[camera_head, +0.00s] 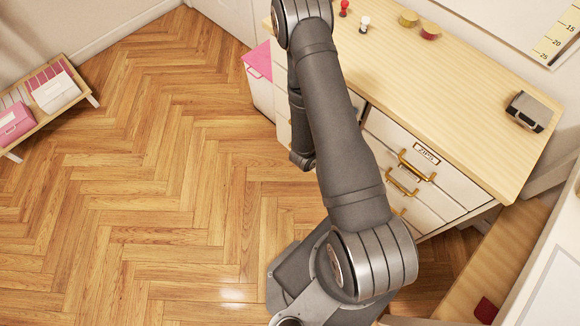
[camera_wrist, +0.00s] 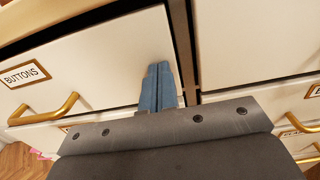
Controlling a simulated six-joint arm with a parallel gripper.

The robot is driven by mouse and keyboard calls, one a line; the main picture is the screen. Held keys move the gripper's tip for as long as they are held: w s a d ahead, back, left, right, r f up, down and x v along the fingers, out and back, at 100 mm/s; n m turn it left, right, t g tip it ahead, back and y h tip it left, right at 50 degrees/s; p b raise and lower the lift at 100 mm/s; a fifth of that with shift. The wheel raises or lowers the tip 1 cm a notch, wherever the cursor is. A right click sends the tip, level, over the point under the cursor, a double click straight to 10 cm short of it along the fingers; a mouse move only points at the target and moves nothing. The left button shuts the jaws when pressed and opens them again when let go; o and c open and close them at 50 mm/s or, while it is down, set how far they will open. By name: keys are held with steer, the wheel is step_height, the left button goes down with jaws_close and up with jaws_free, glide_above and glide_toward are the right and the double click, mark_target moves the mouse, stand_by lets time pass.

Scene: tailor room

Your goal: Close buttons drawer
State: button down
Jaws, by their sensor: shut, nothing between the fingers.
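The buttons drawer (camera_wrist: 100,66) has a white front, a framed BUTTONS label (camera_wrist: 25,74) and a brass handle (camera_wrist: 48,110) in the wrist view. A dark gap shows above its top edge, and another runs down its right edge. My gripper (camera_wrist: 158,68) is shut and empty, with its blue-grey fingers at the right part of this drawer's front. The fingertips look very close to the front; I cannot tell whether they touch it. In the head view my arm hides the gripper and the buttons drawer.
The wooden-topped cabinet (camera_head: 450,95) holds spools and a small dark box (camera_head: 529,111) on top. Other drawers with brass handles, one with a framed label (camera_head: 426,153), are right of my arm. A low shelf (camera_head: 48,100) stands at the far left. The wooden floor (camera_head: 150,200) is clear.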

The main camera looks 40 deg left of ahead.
steer(key=shift+w+a+r, duration=0.1)
steer(key=shift+w+r, duration=0.05)
steer(key=shift+w, duration=0.1)
steer(key=s, duration=1.4)
steer(key=shift+s, duration=0.3)
steer(key=w, duration=1.3)
steer(key=shift+w, duration=0.4)
steer(key=c, duration=2.1)
jaws_free()
